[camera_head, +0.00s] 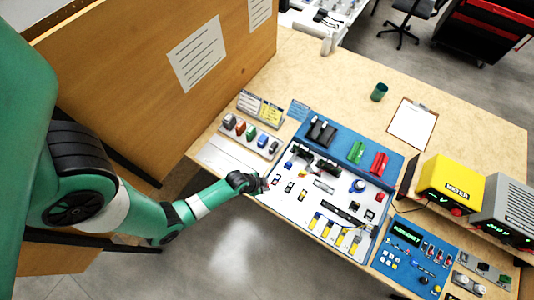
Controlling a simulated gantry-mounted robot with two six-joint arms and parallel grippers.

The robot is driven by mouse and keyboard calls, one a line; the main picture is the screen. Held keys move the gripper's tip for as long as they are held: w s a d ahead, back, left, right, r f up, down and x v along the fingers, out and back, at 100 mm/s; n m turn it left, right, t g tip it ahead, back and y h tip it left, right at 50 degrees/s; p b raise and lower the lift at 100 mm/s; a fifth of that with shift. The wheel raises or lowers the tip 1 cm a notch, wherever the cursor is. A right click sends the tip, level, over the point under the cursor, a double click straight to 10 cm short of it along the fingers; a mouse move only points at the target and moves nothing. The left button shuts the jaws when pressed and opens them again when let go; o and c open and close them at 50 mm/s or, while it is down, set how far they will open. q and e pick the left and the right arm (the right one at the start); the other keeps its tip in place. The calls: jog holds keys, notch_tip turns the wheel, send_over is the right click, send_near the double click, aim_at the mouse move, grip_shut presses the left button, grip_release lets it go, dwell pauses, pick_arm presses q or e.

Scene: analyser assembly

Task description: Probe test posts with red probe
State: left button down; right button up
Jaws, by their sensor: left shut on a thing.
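My left gripper (257,184) reaches in from the left to the left edge of the white panel on the blue board (340,138). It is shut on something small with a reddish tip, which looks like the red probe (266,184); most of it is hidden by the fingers. The white panel (297,209) carries several small dark and coloured parts; I cannot tell which are the test posts. A yellow meter (450,183) stands at the right. My right gripper is out of view.
A rack of coloured pieces (250,137) stands left of the board. Green (357,152) and red (379,164) blocks sit at the board's back. A blue keypad panel (416,256) and a grey box (507,209) are at the right. A clipboard (411,126) and green cup (379,92) lie behind.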

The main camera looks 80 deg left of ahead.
pick_arm(q)
jog(key=shift+w+d, duration=0.15)
jog(key=shift+w, duration=0.25)
notch_tip(320, 180, down, 5)
jog(key=b, duration=0.4)
jog(key=shift+s+b, duration=0.1)
jog(key=shift+b, duration=0.2)
jog(key=shift+s+r, duration=0.1)
jog(key=shift+f+b, duration=0.35)
jog(key=shift+f, duration=0.25)
dwell(0.8)
notch_tip(320, 180, up, 6)
jog(key=p, duration=0.6)
jog(key=shift+r, duration=0.15)
